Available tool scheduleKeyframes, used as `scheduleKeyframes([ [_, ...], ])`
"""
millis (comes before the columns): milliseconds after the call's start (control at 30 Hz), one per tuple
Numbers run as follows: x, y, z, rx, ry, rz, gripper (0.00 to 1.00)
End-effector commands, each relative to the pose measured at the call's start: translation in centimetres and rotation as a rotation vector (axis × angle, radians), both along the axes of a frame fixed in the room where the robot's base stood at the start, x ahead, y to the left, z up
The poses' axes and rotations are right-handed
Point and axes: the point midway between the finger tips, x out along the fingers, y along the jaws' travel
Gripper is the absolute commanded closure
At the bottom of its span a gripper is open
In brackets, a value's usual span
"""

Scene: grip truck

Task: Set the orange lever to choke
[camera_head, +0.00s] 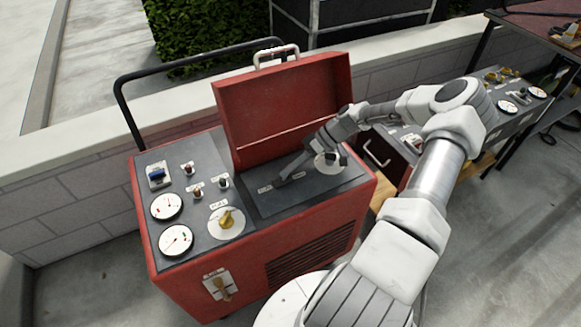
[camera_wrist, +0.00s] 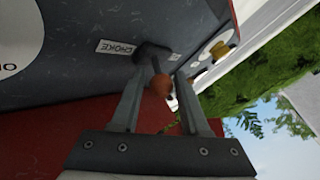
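My gripper (camera_wrist: 158,75) is open, one finger on each side of the knob, with a visible gap on both sides. In the head view my gripper (camera_head: 281,181) is low over the panel between two small labels, and the lever cannot be made out there.
A raised red lid (camera_head: 285,105) stands behind the panel. A white disc (camera_head: 325,166) lies right of my gripper, partly hidden by my arm. On the left panel are gauges (camera_head: 175,240), small switches and a yellow knob (camera_head: 227,219).

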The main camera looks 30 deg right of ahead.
Motion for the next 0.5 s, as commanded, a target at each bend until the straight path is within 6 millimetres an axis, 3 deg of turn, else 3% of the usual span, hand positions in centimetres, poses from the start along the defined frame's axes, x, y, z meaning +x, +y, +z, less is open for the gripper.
scheduleKeyframes([
  [67, 0.01, 0.02, 0.02, 0.000, 0.000, 0.000, 0.39],
  [500, -0.08, -0.85, 0.81, -0.001, -0.001, -0.002, 0.39],
])
